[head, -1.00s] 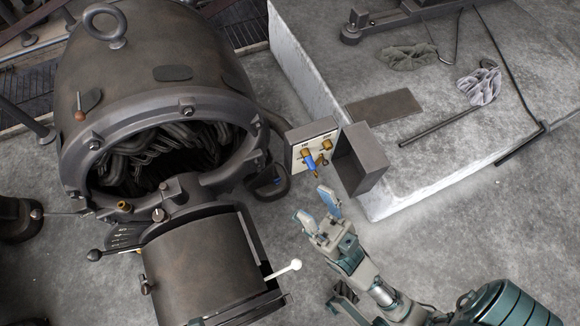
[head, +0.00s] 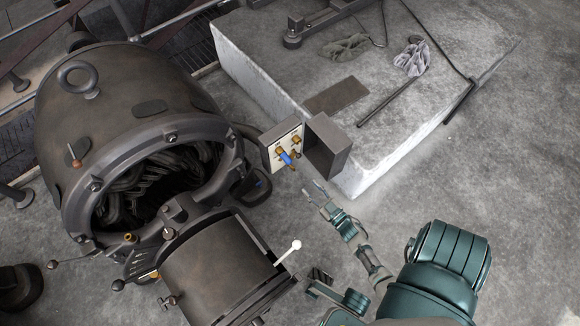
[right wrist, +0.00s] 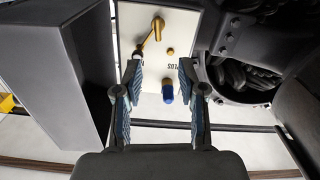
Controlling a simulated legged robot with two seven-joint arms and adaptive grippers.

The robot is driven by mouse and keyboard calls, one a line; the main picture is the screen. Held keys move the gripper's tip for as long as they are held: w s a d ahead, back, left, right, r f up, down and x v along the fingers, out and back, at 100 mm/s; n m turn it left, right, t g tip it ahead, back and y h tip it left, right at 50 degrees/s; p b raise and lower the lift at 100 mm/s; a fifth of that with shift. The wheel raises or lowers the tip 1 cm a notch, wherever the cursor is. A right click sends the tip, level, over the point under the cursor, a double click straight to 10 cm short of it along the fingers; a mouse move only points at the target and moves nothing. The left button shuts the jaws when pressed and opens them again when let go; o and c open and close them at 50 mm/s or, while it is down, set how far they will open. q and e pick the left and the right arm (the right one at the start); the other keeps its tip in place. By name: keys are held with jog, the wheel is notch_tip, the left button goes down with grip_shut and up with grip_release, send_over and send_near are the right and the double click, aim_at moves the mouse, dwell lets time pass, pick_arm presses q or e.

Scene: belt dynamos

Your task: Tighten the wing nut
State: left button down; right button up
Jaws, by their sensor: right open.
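The terminal box (head: 268,157) has a pale panel with brass fittings and a blue-sleeved piece (head: 285,157). I cannot tell for sure which brass part is the wing nut. My right gripper (head: 313,188) is open and empty, below and right of the panel; its fingers (right wrist: 159,68) frame the panel's lower part. A dark, finger-like part (head: 320,276) low in the head view may be my left gripper.
The box's open grey cover (head: 328,147) stands right of the panel. The large dynamo (head: 130,100) is at the left, with a white-knobbed lever (head: 290,252) in front. A concrete plinth (head: 400,130) bears a rod (head: 390,100) and rags (head: 412,58). Floor at right is clear.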

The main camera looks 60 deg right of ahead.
aim_at(294, 169)
jog(key=b+x, duration=0.1)
jog(key=x, duration=0.6)
jog(key=b+x, duration=0.1)
jog(key=x, duration=0.2)
jog(key=shift+w+d+f+b, duration=0.2)
jog(key=shift+w+f+b, duration=0.05)
jog(key=shift+f+b, duration=0.1)
jog(key=shift+w+d+r, duration=0.15)
jog(key=shift+w+r, duration=0.15)
jog(key=shift+w, duration=0.25)
grip_shut()
